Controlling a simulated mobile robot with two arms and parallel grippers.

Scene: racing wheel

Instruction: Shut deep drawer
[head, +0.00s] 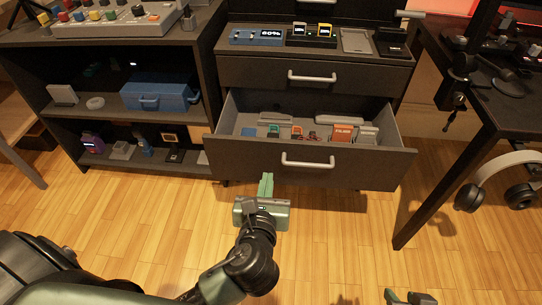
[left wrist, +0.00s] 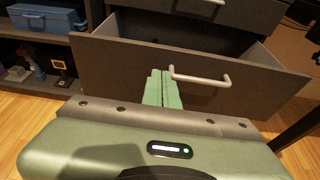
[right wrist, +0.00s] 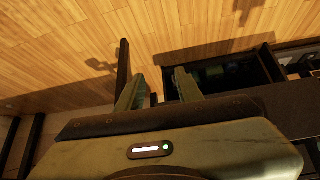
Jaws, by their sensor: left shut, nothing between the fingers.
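The deep drawer (head: 365,167) is the lower drawer of the dark cabinet and is pulled out, with its inside showing. Its front has a pale bar handle (head: 307,162), which also shows in the left wrist view (left wrist: 200,78). My left gripper (head: 266,177) is shut and empty. Its fingertips are in front of the drawer front, left of the handle; I cannot tell whether they touch it. My right gripper (head: 410,296) is low at the bottom edge of the head view, well away from the drawer. Its fingers are apart with nothing between them in the right wrist view (right wrist: 158,85).
The drawer holds several small boxes (head: 342,132) and other items. A shut upper drawer (head: 345,76) is above it. An open shelf with a blue case (head: 160,93) stands left. A dark desk (head: 480,130) with headphones (head: 505,180) is right. The wooden floor in front is clear.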

